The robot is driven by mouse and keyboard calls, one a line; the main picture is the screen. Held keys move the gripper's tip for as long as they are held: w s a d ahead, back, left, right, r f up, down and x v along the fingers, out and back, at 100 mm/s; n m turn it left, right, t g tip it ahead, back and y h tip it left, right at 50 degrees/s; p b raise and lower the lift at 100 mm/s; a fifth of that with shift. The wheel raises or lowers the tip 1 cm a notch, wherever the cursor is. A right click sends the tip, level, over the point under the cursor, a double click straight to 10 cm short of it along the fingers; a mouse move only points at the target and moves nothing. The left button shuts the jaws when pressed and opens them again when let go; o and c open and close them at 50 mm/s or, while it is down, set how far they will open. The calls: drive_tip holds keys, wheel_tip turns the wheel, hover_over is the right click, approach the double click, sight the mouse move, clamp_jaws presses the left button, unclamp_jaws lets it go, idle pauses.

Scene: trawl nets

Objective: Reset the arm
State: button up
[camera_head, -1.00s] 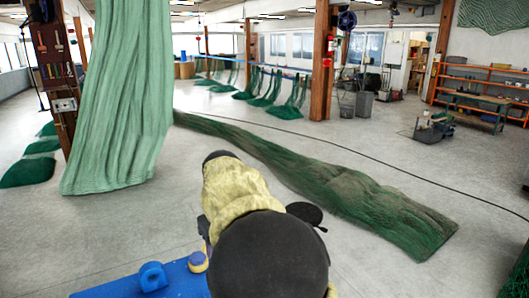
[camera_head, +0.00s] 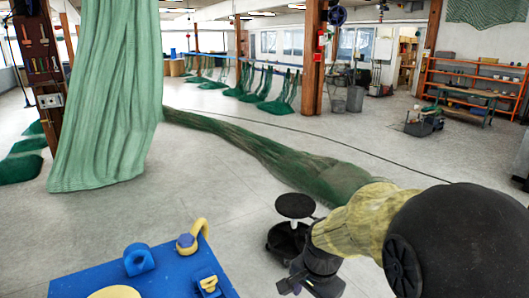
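My arm comes in from the lower right, with a large black joint and a yellow fabric sleeve. It reaches left, and its dark end with my gripper (camera_head: 308,284) is low in the picture, right of the blue table. The fingers are small and dark, so I cannot tell whether they are open or shut. I see no object clearly held in them.
A blue table (camera_head: 75,288) at lower left bears a blue block (camera_head: 138,260) and a yellow-and-blue hooked piece (camera_head: 190,241). A black round-topped stool (camera_head: 295,205) stands by my arm's end. A green net (camera_head: 250,145) lies across the floor; another net (camera_head: 110,100) hangs at left.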

drive_tip(key=s+d+f+n+t+b, duration=0.1)
drive_tip(key=s+d+f+n+b, duration=0.2)
drive_tip(key=s+f+n, duration=0.3)
drive_tip(key=s+d+n, duration=0.1)
drive_tip(key=n, duration=0.2)
drive_tip(key=shift+s+d+f, duration=0.15)
drive_tip(key=shift+s+d, duration=0.05)
drive_tip(key=shift+d, duration=0.2)
idle(0.5)
